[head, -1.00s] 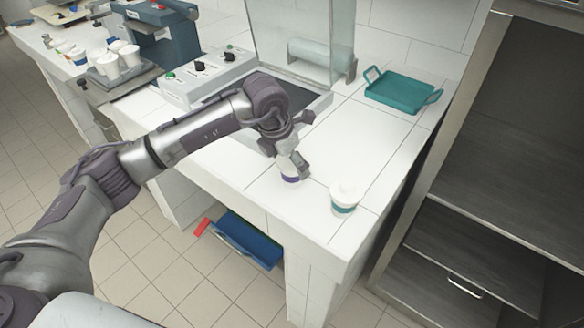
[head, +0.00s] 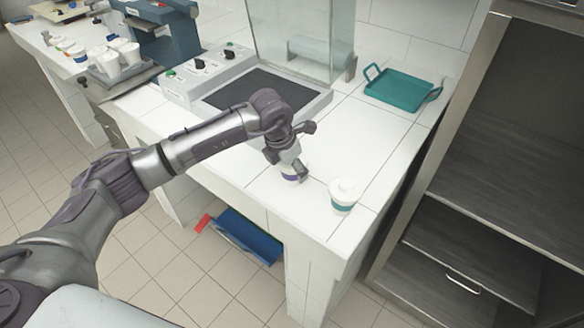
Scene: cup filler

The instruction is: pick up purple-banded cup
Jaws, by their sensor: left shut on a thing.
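The purple-banded cup (head: 289,177) is at the white counter, mostly covered by my left gripper (head: 295,171). Only its lower part with the purple band shows. My left gripper is shut on this cup from above. I cannot tell whether the cup's base is touching the counter or slightly above it. My right gripper is not in view.
A white lidded cup with a teal band (head: 342,197) stands close by on the right. A teal tray (head: 402,88) lies at the back right of the counter (head: 385,140). A machine with a dark plate (head: 262,92) and clear screen stands behind. Several cups (head: 112,62) stand far left.

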